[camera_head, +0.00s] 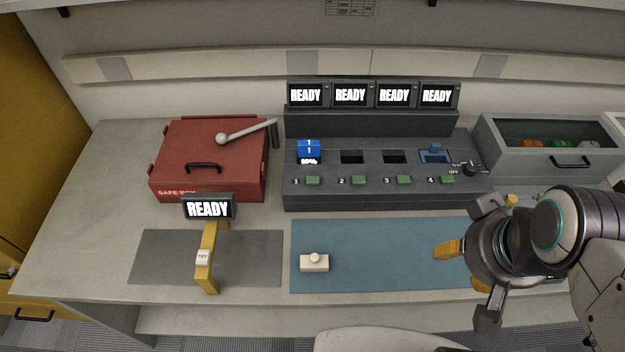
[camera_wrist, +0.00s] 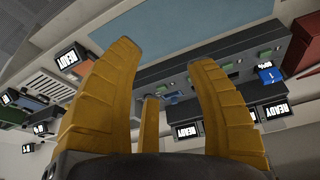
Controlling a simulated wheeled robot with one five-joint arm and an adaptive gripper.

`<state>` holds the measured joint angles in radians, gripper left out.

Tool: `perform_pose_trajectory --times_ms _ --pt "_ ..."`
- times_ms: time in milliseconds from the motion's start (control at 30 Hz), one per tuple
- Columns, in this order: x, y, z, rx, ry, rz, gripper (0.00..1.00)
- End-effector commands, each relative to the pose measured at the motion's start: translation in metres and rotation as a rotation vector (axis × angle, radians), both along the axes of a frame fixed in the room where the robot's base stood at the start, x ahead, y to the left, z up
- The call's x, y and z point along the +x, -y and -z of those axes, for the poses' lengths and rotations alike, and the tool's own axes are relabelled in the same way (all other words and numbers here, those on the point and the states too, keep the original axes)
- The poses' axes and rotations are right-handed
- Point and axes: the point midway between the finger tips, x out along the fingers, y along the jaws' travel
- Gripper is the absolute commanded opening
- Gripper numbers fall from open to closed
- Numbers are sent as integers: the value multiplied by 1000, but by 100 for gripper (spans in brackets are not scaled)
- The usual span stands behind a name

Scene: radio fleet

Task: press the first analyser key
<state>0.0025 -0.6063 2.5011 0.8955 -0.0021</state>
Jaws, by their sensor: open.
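The dark analyser console (camera_head: 388,200) stands at the back middle of the bench with several green keys in a row, numbered 1 to 4. The first key (camera_head: 313,181) is at the left end, below a slot holding a blue block (camera_head: 309,148) marked 1. The console also shows upside down in the wrist view, with the blue block (camera_wrist: 266,76) at right. My gripper (camera_head: 466,252) is open and empty, over the right end of the blue mat, to the right of and nearer than the first key. Its yellow fingers (camera_wrist: 165,58) are spread in the wrist view.
Several READY screens (camera_head: 350,95) top the console. A red safe box (camera_head: 208,170) with a grey lever stands left. A grey bin (camera_head: 545,158) is at right. The blue mat (camera_head: 380,255) is mostly clear.

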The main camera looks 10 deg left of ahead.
Motion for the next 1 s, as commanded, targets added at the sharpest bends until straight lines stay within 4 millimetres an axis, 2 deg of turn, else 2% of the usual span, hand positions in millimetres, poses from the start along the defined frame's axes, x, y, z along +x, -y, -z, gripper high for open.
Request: perform_pose_trajectory --times_ms 67,533,1000 --pt "0 0 0 0 0 0 43" --pt "0 0 0 0 0 0 1" --pt "0 0 0 0 0 0 0"
